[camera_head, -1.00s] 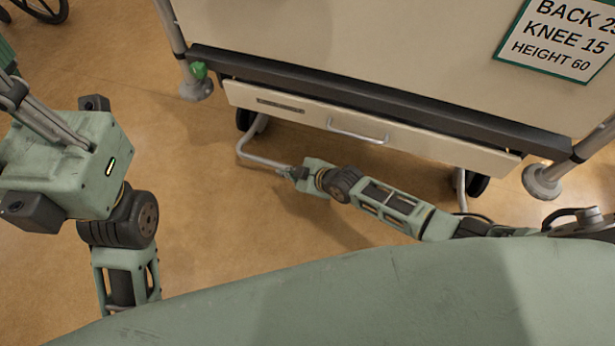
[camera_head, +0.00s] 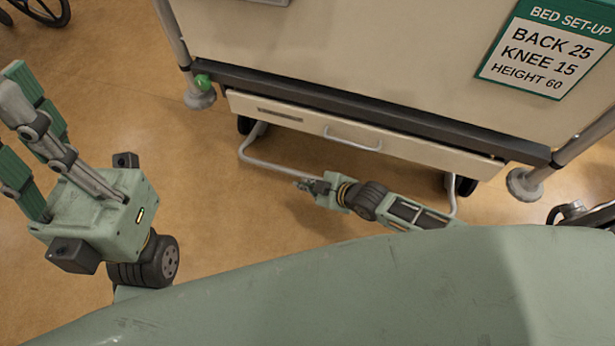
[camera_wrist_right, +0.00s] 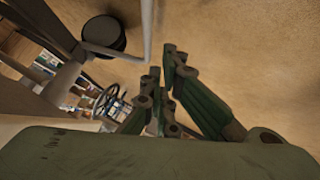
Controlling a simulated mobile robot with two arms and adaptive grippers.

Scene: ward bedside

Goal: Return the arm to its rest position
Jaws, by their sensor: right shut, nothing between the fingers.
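My right arm reaches in from the right in the head view, low in front of the bed end. Its gripper (camera_head: 303,185) is small there, over the floor by the bed's lower tube. In the right wrist view the fingers of this gripper (camera_wrist_right: 162,68) are together with nothing between them. My left gripper (camera_head: 14,125) stands large at the left of the head view, fingers pointing up and left. Its fingers are spread apart and look empty; one is partly cut off by the picture edge.
The bed end has a cream panel (camera_head: 350,50), a drawer front with a handle (camera_head: 352,140) and a bent tube (camera_head: 275,168) below. A sign (camera_head: 545,50) hangs on the panel. A caster (camera_wrist_right: 104,35) shows near the right gripper. A wheelchair wheel (camera_head: 40,10) is far left. Floor between is clear.

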